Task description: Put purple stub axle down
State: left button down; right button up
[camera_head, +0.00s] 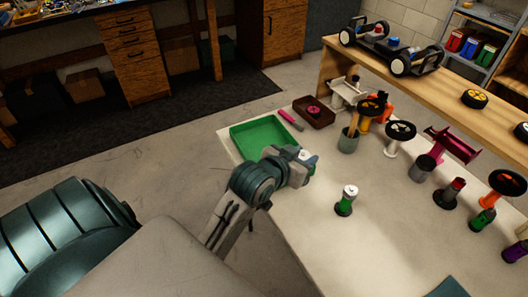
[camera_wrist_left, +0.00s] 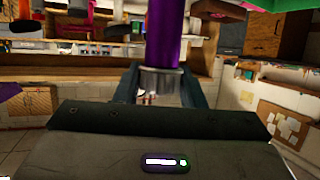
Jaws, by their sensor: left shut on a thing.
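My left gripper (camera_head: 305,163) is over the pale table, just right of the green tray (camera_head: 262,138). In the left wrist view the fingers (camera_wrist_left: 163,90) are shut on a purple stub axle (camera_wrist_left: 164,38), gripping its silver metal section. Its purple shaft stands up between them. In the head view the gripper mostly hides the held part, with only a small pale end showing; whether it touches the table cannot be told. My right gripper is not in view.
A green-and-white part (camera_head: 346,200) stands on the table right of my gripper. A brown tray (camera_head: 314,112), a grey cup (camera_head: 348,140) and a white stand with a black wheel (camera_head: 399,136) are behind.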

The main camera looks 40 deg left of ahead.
pick_arm(q)
jog(key=f, duration=0.1)
jog(key=s+a+f+b, duration=0.1)
jog(key=shift+s+a+f+b, duration=0.15)
jog(key=shift+s+f+b, duration=0.1)
jog(key=shift+f+b, duration=0.05)
jog(key=shift+m+g+h, duration=0.3)
jog(key=shift+m+h, duration=0.4)
jog(key=shift+h, duration=0.2)
jog(key=w+a+f, duration=0.2)
jog(key=w+a, duration=0.1)
jog(key=w+a+f+b, duration=0.1)
jog(key=w+a+f, duration=0.1)
jog(key=w+a, duration=0.1)
jog(key=w+a+f+b, duration=0.1)
jog(key=w+a+f, duration=0.2)
jog(key=a, duration=0.1)
jog(key=shift+f, duration=0.1)
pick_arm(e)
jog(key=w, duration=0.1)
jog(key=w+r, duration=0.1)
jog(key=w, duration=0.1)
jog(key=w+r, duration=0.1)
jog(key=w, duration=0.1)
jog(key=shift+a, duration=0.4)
